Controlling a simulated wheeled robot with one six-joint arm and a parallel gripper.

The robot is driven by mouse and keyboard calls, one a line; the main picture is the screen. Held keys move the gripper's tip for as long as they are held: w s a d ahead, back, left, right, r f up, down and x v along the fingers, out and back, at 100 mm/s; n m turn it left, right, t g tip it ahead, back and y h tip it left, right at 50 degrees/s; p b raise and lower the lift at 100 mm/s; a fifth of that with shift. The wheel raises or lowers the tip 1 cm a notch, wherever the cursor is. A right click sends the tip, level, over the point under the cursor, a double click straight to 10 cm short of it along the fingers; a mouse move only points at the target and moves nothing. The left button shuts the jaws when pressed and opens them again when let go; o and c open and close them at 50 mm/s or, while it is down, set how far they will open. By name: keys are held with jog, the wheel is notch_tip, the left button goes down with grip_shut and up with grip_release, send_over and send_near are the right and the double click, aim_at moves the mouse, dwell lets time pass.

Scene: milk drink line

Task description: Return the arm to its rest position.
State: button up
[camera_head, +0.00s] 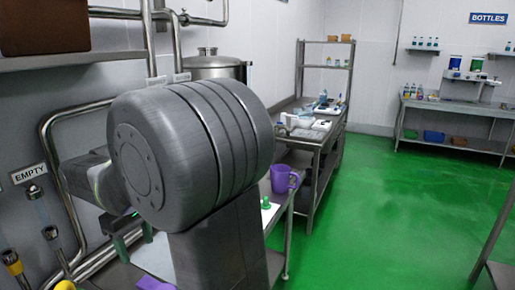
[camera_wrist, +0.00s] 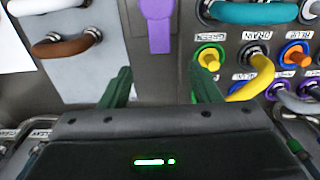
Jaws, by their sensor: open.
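My arm fills the middle of the head view, with a large grey joint in front. My gripper (camera_head: 134,240) shows only partly below and left of that joint, with green fingers low over a steel surface. In the wrist view my gripper (camera_wrist: 161,85) has its two green fingers spread wide apart. Nothing is held between them. A purple strap-like piece (camera_wrist: 158,25) lies beyond the fingertips, apart from them. Much of the area around the gripper is hidden by my arm in the head view.
The wrist view shows a connector panel with a yellow hose (camera_wrist: 252,84) and an orange plug (camera_wrist: 296,57) right of my fingers. The head view shows wall pipes (camera_head: 62,180), a purple mug (camera_head: 284,179) and a steel tank (camera_head: 212,66). Green floor (camera_head: 400,210) is clear at right.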

aim_at(151, 279)
notch_tip(151, 279, down, 12)
dwell(0.4)
notch_tip(151, 279, up, 14)
notch_tip(151, 279, down, 14)
jog(key=shift+r, duration=0.1)
jog(key=shift+w+m, duration=0.2)
jog(key=shift+m, duration=0.1)
jog(key=shift+w+d+m, duration=0.25)
jog(key=shift+w+m, duration=0.05)
jog(key=shift+m, duration=0.5)
jog(key=shift+d, duration=0.1)
